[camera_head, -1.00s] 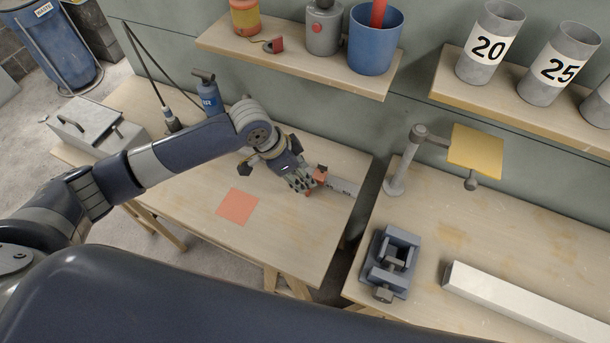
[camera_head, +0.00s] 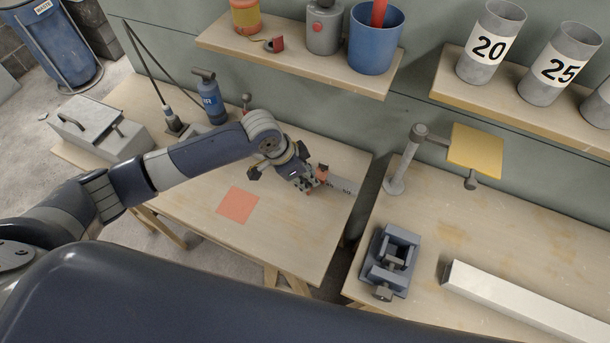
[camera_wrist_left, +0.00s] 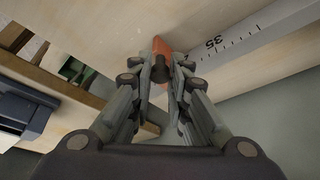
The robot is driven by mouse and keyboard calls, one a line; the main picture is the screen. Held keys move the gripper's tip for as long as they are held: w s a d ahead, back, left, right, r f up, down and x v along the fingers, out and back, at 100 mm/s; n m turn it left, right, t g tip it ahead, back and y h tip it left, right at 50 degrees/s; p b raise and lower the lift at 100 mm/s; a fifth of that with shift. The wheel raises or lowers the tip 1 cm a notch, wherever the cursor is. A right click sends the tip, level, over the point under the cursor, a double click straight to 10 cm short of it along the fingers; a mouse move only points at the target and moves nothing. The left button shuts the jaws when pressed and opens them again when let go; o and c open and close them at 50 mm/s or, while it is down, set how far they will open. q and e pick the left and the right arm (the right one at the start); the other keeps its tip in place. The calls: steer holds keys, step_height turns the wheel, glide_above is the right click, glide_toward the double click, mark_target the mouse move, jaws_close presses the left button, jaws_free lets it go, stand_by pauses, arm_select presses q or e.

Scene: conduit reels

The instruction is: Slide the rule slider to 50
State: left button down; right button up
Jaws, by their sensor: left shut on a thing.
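The grey rule (camera_head: 343,185) lies on the left workbench near its right end, with black numbers and tick marks. It also shows in the left wrist view (camera_wrist_left: 245,43), where an upside-down 35 is readable. The orange slider (camera_head: 322,172) sits on the rule, and its orange body shows in the wrist view (camera_wrist_left: 160,45). My left gripper (camera_wrist_left: 161,78) is shut on the slider's dark knob, between the fingertips. In the head view the gripper (camera_head: 312,183) hides part of the rule. The exact reading at the slider is too small to tell. My right gripper is out of view.
An orange square (camera_head: 238,205) lies on the bench (camera_head: 290,240). A blue bottle (camera_head: 211,100) and grey box (camera_head: 95,128) stand at the left. A gap separates the right bench, which holds a vise (camera_head: 390,262), a stand (camera_head: 400,165) and a white bar (camera_head: 525,308).

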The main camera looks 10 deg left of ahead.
arm_select(q)
steer(key=d+p, duration=0.1)
steer(key=d, duration=0.2)
steer(key=s+d, duration=0.1)
steer(key=d, duration=0.2)
steer(key=d+p, duration=0.1)
steer(key=d, duration=0.2)
steer(key=shift+s+d+p, duration=0.3)
steer(key=shift+s+d, duration=0.1)
steer(key=c, duration=1.5)
jaws_free()
steer(key=shift+a+r, duration=0.1)
steer(key=shift+r, duration=0.05)
steer(key=v, duration=1.1)
steer(key=shift+s+a+r, duration=0.15)
steer(key=shift+s+r, duration=0.05)
steer(key=shift+r, duration=0.15)
steer(key=shift+s+f, duration=0.1)
